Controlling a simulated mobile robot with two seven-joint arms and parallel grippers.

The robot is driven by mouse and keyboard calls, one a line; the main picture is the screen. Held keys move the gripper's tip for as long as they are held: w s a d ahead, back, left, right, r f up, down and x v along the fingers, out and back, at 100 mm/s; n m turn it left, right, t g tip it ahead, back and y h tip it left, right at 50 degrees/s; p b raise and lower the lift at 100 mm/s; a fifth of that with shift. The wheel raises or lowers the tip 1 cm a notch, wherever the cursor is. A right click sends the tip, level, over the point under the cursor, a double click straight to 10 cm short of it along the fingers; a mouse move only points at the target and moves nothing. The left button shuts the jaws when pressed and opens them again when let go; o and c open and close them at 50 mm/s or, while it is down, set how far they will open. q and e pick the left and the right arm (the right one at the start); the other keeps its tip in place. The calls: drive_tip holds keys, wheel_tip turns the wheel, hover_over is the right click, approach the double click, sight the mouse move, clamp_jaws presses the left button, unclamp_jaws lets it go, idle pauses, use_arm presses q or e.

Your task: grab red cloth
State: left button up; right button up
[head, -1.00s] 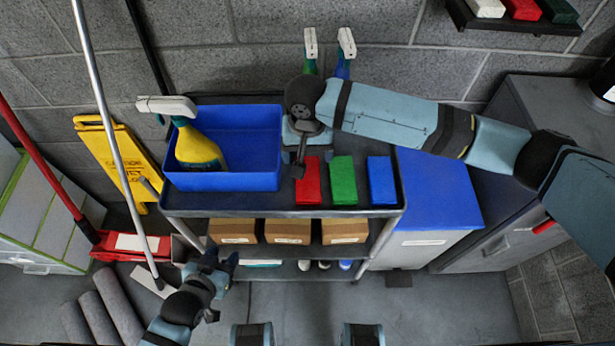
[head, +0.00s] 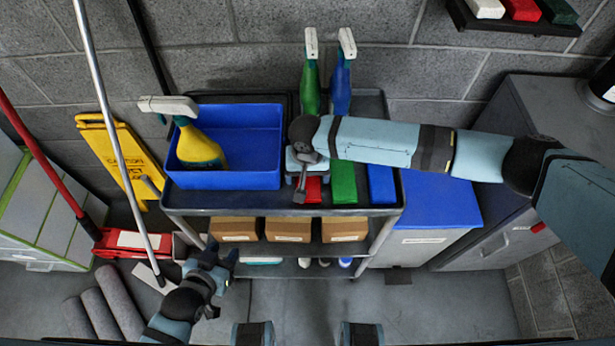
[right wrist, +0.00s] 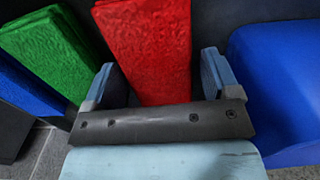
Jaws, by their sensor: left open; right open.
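The red cloth (head: 312,192) lies on the cart's top tray, left of the green cloth (head: 343,182). My right gripper (head: 302,190) is above it and hides much of it in the head view. In the right wrist view the red cloth (right wrist: 146,45) runs between the two open fingers of the right gripper (right wrist: 162,82); I cannot tell whether they touch it. My left gripper (head: 222,262) is open and empty, low in front of the cart's left side.
The blue bin (head: 228,181) with a yellow spray bottle (head: 199,148) stands close left of the right gripper. A blue cloth (head: 381,185) lies right of the green one. Green (head: 311,88) and blue (head: 341,88) spray bottles stand behind. Boxes (head: 288,230) sit on the lower shelf.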

drive_tip(key=c, duration=0.7)
